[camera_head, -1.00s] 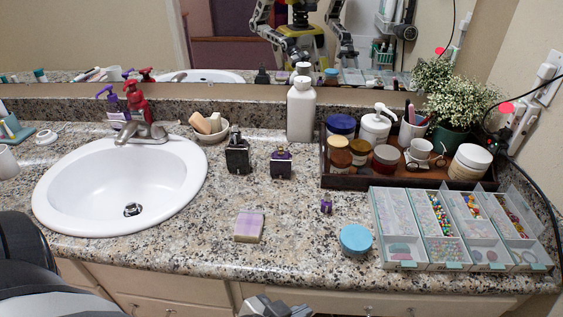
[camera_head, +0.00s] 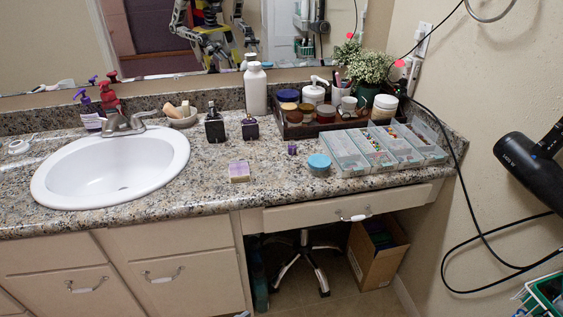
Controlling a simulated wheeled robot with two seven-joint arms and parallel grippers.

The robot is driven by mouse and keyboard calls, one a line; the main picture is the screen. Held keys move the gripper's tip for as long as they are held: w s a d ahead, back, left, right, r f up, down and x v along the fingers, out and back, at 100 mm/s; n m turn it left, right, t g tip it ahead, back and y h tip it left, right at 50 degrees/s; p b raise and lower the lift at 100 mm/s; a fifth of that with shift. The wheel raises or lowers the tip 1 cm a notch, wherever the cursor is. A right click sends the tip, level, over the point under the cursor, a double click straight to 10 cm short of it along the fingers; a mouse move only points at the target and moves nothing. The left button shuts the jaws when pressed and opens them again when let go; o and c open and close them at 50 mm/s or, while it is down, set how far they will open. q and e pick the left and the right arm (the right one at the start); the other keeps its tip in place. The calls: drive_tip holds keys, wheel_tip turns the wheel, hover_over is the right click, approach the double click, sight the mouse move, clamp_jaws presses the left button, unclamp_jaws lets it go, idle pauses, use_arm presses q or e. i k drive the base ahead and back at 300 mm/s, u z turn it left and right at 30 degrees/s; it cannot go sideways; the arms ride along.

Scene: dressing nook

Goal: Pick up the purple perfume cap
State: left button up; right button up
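The purple perfume cap (camera_head: 292,149) is a small dark purple piece on the granite counter, right of the dark square perfume bottle with a purple top (camera_head: 249,128) and behind the blue round jar (camera_head: 319,164). It appears to stand alone, with clear counter around it. Neither gripper shows clearly in the direct view. A tiny pale sliver sits at the bottom edge, too small to identify. My arms appear in the mirror, but the gripper openings are too small to read there.
A purple-and-cream soap block (camera_head: 239,171) lies left of the cap. A taller black bottle (camera_head: 214,124) and the sink (camera_head: 110,170) are left. A drawer (camera_head: 330,211) lies below the counter.

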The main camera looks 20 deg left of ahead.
sight(292, 148)
drive_tip(key=u, duration=1.7)
drive_tip(key=i, duration=0.85)
drive_tip(key=z, duration=0.45)
